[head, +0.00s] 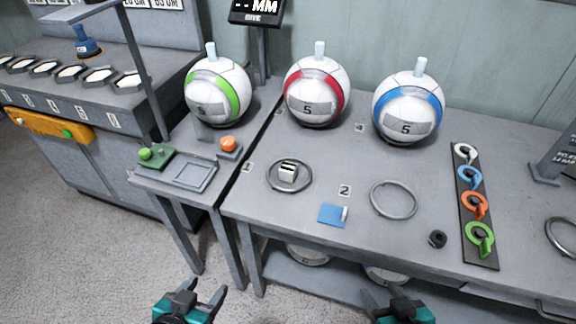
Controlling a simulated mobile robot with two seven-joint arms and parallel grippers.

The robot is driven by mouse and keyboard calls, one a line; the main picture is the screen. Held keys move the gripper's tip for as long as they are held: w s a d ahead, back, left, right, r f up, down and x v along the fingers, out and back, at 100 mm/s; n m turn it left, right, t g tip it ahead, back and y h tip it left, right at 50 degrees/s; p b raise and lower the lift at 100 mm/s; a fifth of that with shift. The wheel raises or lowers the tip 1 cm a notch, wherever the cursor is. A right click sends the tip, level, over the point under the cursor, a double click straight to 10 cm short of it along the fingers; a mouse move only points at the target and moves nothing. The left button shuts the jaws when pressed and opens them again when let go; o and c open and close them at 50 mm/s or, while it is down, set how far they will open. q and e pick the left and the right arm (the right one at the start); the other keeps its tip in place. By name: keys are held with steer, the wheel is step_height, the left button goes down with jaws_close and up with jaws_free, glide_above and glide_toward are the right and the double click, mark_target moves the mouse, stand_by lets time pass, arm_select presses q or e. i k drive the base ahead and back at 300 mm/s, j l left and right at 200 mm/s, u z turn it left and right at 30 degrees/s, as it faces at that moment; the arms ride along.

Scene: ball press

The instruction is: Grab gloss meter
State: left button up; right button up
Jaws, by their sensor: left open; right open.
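No readable label marks the gloss meter, so I cannot tell for certain which object it is. A small white and grey block (288,172) with a dark slot sits inside a ring near the number 1 mark on the table. A flat blue piece (331,215) with a white end lies near the front edge, and a small black knob-like piece (437,239) lies further right. My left gripper (204,288) is open and empty at the bottom of the view, short of the tables. My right gripper (388,293) is open and empty in front of the main table.
Three white balls with green (218,91), red (317,91) and blue (408,107) bands stand at the back. An empty ring (393,200) lies at mark 2. A black strip (478,230) holds coloured ring tags. A side table (186,186) carries a tray and buttons.

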mark_target(287, 170)
steer(key=l+u, duration=0.95)
steer(key=k+l+u, duration=0.2)
steer(key=u, duration=0.3)
steer(key=l, duration=0.1)
